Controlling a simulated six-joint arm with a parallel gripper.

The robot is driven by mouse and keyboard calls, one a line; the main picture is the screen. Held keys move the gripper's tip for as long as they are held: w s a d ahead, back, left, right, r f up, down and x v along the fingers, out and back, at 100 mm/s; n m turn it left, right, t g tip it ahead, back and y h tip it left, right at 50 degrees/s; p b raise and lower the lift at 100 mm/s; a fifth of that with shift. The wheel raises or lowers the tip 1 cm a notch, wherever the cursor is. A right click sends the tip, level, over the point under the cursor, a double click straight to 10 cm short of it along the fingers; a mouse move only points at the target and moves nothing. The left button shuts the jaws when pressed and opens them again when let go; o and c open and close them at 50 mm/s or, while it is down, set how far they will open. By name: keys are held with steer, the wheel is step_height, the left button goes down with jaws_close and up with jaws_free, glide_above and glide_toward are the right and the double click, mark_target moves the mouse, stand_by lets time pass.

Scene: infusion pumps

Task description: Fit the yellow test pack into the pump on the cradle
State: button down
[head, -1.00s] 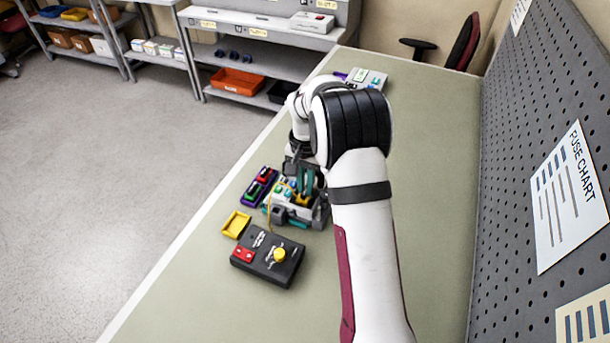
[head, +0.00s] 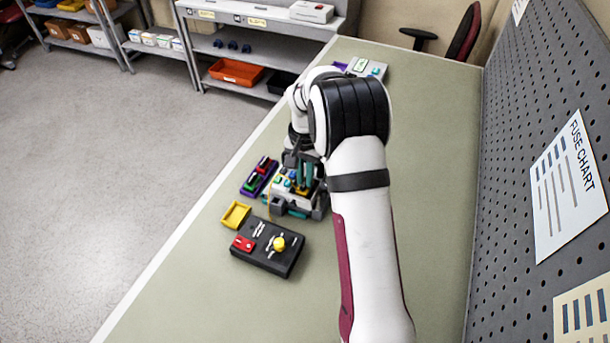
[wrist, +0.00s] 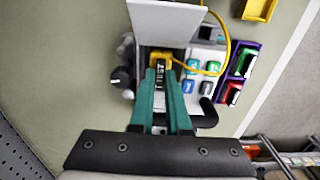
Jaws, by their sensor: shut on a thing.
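The pump (head: 285,205) is a pale grey-white unit on a dark cradle on the bench, largely behind my arm. In the wrist view the pump (wrist: 198,104) has its white door (wrist: 163,22) swung open, with blue and green buttons beside the bay. The yellow test pack (wrist: 160,59), with a black TEST label, is between my teal fingers at the bay opening. My gripper (wrist: 161,68) is shut on it; it also shows in the head view (head: 304,178). A yellow cord (wrist: 227,42) loops out from the pack. My fingers hide how deep the pack sits.
A purple tray (head: 247,190) with red and green packs lies left of the pump. A yellow tray (head: 235,215) and a black box (head: 272,262) with a yellow knob lie nearer. Another unit (head: 367,67) stands far back. A pegboard (head: 530,90) walls the right.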

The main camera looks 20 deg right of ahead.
steer(key=shift+f, duration=1.05)
steer(key=c, duration=1.2)
jaws_free()
steer(key=shift+c, duration=0.2)
steer(key=shift+r, duration=1.05)
steer(key=shift+o, duration=0.3)
